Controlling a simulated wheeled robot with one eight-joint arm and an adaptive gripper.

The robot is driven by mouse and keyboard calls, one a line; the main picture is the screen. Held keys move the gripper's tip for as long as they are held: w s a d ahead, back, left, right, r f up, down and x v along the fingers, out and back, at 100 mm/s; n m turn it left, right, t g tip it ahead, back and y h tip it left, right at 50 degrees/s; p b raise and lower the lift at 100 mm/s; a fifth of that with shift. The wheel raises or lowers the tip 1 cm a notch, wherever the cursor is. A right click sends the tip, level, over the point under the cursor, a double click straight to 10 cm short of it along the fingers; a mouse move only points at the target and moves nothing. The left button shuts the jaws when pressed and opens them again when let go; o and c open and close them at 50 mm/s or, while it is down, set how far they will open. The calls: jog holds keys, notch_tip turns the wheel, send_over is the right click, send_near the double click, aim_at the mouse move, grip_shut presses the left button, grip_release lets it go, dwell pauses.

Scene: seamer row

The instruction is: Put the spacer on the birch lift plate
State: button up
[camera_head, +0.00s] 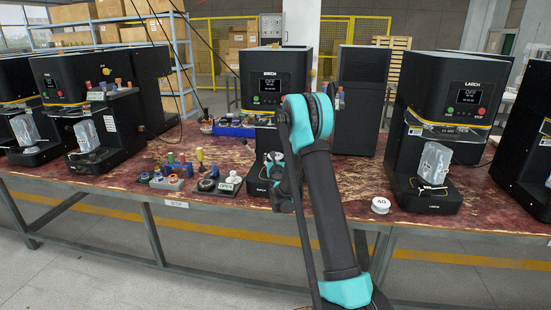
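The likely spacer is a white round disc marked 40 (381,205), lying flat near the table's front edge, right of my arm and left of the larch machine. The black birch machine (270,85) stands behind my arm, with its name above its display. Its lift plate is mostly hidden by my arm; only part of its dark base (257,188) shows. My teal and black arm rises through the middle of the picture. My gripper is largely hidden behind the arm, and its fingers cannot be made out.
The larch machine (450,110) stands at right with a wrapped block on its plate. Left of birch are an OPEN-marked plate (227,185), small coloured tools (172,172) and a blue bin (233,130). More machines stand at far left. Worn red tabletop (340,180) is free between birch and larch.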

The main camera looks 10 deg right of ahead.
jog(key=shift+o, duration=1.2)
jog(key=shift+r, duration=0.1)
jog(key=shift+s, duration=0.2)
jog(key=s+a+r+n+g+y, duration=0.2)
jog(key=s+a+n, duration=0.1)
jog(key=s+n, duration=0.55)
jog(key=s+a+r+n+g+y, duration=0.1)
jog(key=s+a+r+n+y, duration=0.15)
jog(key=s+n, duration=0.6)
jog(key=s+a+r+n+g+y, duration=0.25)
jog(key=s+n, duration=0.35)
jog(key=s, duration=0.4)
jog(key=s+d+f+n+g+h, duration=0.1)
jog(key=s+d+f+n, duration=0.3)
jog(key=s, duration=0.5)
jog(key=s+d+f+n+g+h, duration=0.2)
jog(key=s+d+f+n+g, duration=0.2)
jog(key=s, duration=0.6)
jog(key=s+d+f+n+g+h, duration=0.2)
jog(key=s+d+f+n+g, duration=0.1)
jog(key=s, duration=0.6)
notch_tip(320, 180, down, 2)
jog(key=d+n, duration=0.1)
jog(key=n, duration=0.2)
jog(key=shift+s+f, duration=0.2)
